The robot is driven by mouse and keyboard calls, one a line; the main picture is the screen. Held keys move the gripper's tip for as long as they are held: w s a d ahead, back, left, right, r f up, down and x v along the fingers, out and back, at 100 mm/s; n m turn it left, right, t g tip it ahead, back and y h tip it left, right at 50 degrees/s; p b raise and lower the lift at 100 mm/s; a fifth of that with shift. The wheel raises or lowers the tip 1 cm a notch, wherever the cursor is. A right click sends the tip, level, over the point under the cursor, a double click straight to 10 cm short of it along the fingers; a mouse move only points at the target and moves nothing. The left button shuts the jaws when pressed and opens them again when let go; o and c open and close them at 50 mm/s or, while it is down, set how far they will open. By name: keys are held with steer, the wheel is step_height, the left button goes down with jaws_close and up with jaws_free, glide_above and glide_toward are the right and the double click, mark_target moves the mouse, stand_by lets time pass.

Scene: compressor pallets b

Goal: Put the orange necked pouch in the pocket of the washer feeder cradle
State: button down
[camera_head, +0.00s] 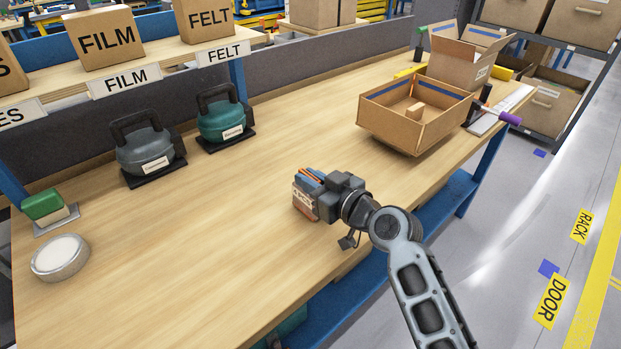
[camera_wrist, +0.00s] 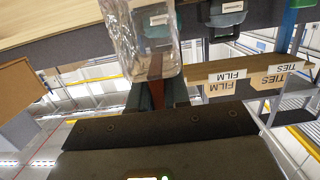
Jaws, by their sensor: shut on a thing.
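My gripper (camera_head: 311,180) is over the middle of the wooden bench, shut on the orange necked pouch (camera_head: 304,202). In the wrist view the pouch (camera_wrist: 145,38) is a clear, crinkled bag, and its brownish-orange neck (camera_wrist: 155,67) sits between the fingers. In the head view the bag is at the left of the fingers; whether it touches the bench is unclear. I cannot pick out the washer feeder cradle or its pocket with certainty in either view.
A grey machine (camera_head: 145,150) and a teal machine (camera_head: 222,120) stand on black bases at the back left. A green block (camera_head: 42,204) and a round white-topped tin (camera_head: 60,257) are at far left. An open carton (camera_head: 425,128) stands at right. Bench between is clear.

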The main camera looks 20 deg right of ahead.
steer(key=shift+f, duration=0.15)
steer(key=c, duration=1.1)
jaws_free()
steer(key=shift+r, duration=0.25)
steer(key=b+v, duration=0.2)
steer(key=v, duration=1)
steer(key=shift+f, duration=0.1)
